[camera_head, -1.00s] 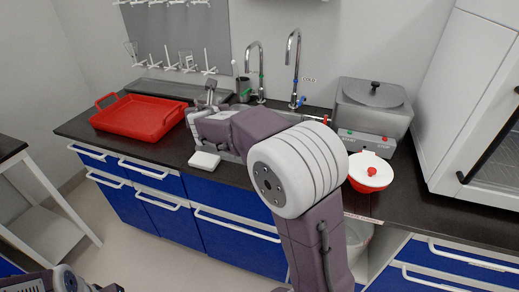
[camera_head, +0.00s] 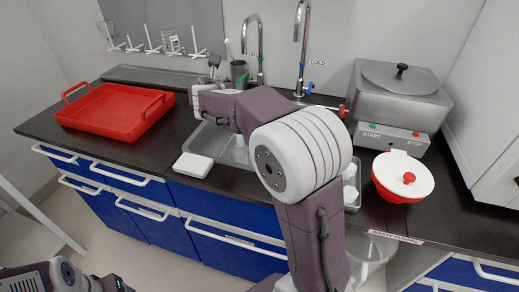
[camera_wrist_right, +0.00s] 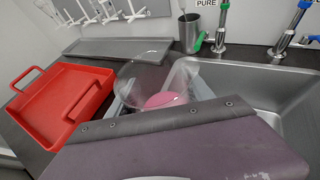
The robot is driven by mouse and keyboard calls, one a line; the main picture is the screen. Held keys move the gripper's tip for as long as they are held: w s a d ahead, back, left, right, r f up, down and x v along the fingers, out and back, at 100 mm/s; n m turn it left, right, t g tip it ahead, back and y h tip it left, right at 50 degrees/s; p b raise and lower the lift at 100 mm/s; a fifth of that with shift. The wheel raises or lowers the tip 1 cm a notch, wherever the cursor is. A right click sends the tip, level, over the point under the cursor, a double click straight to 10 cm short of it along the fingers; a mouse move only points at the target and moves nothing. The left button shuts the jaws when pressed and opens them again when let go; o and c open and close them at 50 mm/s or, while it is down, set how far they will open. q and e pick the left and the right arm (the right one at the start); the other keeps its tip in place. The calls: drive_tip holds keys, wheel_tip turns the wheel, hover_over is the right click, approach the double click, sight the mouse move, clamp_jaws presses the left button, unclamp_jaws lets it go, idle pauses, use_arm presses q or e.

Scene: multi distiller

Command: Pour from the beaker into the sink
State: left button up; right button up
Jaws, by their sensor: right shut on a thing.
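In the right wrist view a clear glass beaker (camera_wrist_right: 142,72) with pink liquid (camera_wrist_right: 166,100) shows beyond my purple and dark gripper body; its exact tilt is hard to tell. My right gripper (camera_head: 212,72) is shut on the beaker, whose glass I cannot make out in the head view. The steel sink (camera_wrist_right: 268,80) lies to the right of the beaker in the wrist view; in the head view my right arm covers much of the sink (camera_head: 228,150). My left gripper (camera_head: 116,283) is at the bottom left, away from the counter, its jaws unclear.
A red tray (camera_head: 95,112) lies left on the black counter, with a white block (camera_head: 193,166) near the front edge. Two taps (camera_head: 259,50) stand behind the sink. A steel water bath (camera_head: 397,95) and a white-lidded red bowl (camera_head: 403,178) are on the right.

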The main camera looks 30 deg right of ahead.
wheel_tip(320, 180, down, 10)
drive_tip(key=b, duration=0.8)
drive_tip(key=shift+r, duration=0.15)
